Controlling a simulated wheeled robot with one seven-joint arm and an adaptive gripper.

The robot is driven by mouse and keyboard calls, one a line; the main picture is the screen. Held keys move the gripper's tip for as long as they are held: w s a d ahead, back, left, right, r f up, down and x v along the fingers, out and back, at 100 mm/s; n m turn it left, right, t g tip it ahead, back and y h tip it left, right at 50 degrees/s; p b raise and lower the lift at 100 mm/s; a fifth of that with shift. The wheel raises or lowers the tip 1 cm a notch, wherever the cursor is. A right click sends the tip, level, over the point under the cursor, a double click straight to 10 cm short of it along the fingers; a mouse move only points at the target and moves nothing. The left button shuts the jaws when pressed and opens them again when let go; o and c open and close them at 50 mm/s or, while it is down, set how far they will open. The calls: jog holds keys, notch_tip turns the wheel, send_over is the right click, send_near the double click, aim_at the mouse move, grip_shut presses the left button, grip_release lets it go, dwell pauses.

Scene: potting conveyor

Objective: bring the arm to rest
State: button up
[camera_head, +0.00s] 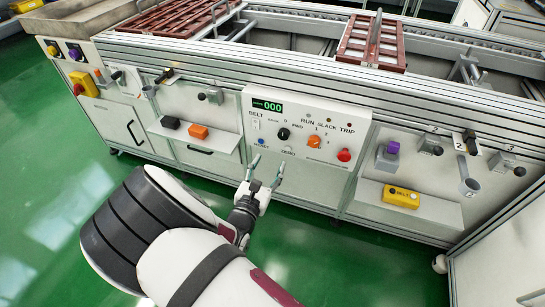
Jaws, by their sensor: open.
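My arm reaches up from the bottom of the head view toward the front of the conveyor (290,55). My gripper (266,171) is open, and I see nothing between its two fingers. It is just in front of the lower edge of the control panel (335,133), near the blue button and the dial below the display. Whether the fingertips touch the panel cannot be told from this view. The panel carries a green display reading 000, a black knob, an orange knob and a red button.
A left shelf (222,153) holds a black block (170,122) and an orange block (198,131). A right shelf (433,210) holds a yellow box (401,196). Dark red trays (372,42) lie on the conveyor. Green floor (345,265) is open at lower right.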

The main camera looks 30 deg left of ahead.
jog(key=shift+s, duration=0.3)
